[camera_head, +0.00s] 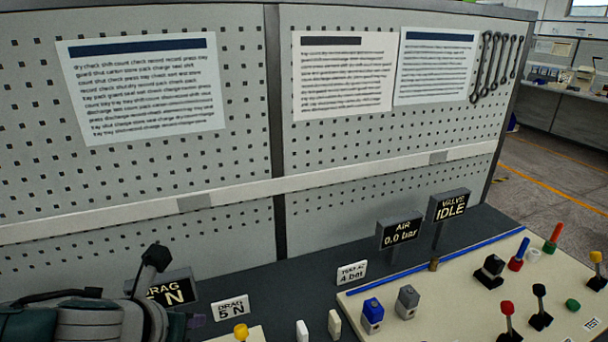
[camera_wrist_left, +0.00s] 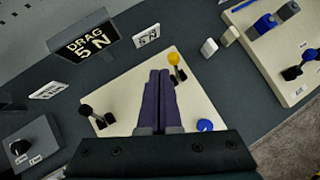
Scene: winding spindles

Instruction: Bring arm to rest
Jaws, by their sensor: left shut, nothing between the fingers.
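My left arm comes in at the lower left of the head view, where its grey and dark housing shows; its fingers are mostly hidden there. In the left wrist view my left gripper (camera_wrist_left: 160,73) has its two purple fingers shut together with nothing between them. They are over a cream panel (camera_wrist_left: 200,101), between a yellow-knobbed lever (camera_wrist_left: 174,59) and a black-knobbed lever (camera_wrist_left: 88,111). A blue knob (camera_wrist_left: 205,125) is to the right of the fingers. I cannot tell the fingers' height above the panel. My right gripper is in neither view.
A DRAG 5 N display (camera_wrist_left: 88,44) stands behind the panel. A larger board (camera_head: 450,300) at right carries several levers, knobs and switches. AIR 0.0 bar (camera_head: 400,232) and VALVE IDLE (camera_head: 450,206) displays stand behind it. A pegboard wall (camera_head: 340,220) closes off the back.

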